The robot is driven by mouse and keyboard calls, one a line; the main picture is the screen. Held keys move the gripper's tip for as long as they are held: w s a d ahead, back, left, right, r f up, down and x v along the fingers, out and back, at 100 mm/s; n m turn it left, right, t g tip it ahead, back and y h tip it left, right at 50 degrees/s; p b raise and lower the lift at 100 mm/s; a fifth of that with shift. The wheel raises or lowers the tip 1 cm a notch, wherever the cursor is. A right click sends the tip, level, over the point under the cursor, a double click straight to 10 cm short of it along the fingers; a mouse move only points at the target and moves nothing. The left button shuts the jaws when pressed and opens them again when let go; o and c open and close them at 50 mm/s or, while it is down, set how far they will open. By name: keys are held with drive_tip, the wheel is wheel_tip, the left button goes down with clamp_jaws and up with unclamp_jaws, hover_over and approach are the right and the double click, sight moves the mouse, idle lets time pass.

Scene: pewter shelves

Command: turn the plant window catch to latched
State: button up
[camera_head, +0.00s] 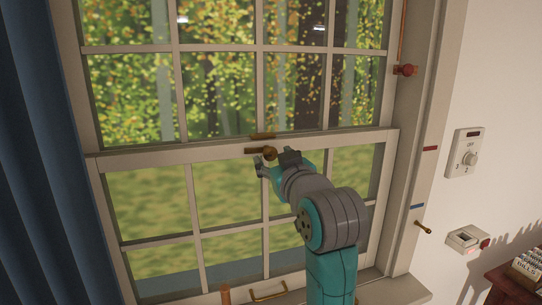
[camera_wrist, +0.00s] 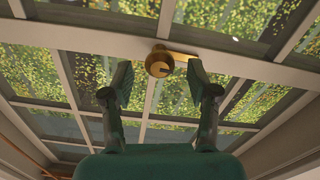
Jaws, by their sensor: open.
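The window catch (camera_head: 269,153) is a small brass piece with a round knob on the meeting rail of the sash window. A short brass arm reaches left from the knob along the rail, and a brass plate (camera_head: 263,136) lies just above it. In the wrist view the round catch (camera_wrist: 158,62) lies ahead, between the fingers, with a brass bar beside it. My gripper (camera_head: 275,163) is at the catch, its fingers apart on either side. The fingers (camera_wrist: 160,78) look empty in the wrist view; I cannot tell whether either touches the knob.
A blue curtain (camera_head: 35,160) hangs at the left. A dial (camera_head: 465,153) and a switch box (camera_head: 467,239) are on the wall. A brass handle (camera_head: 268,292) is low on the window.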

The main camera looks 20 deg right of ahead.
drive_tip(key=shift+w, duration=1.35)
clamp_jaws()
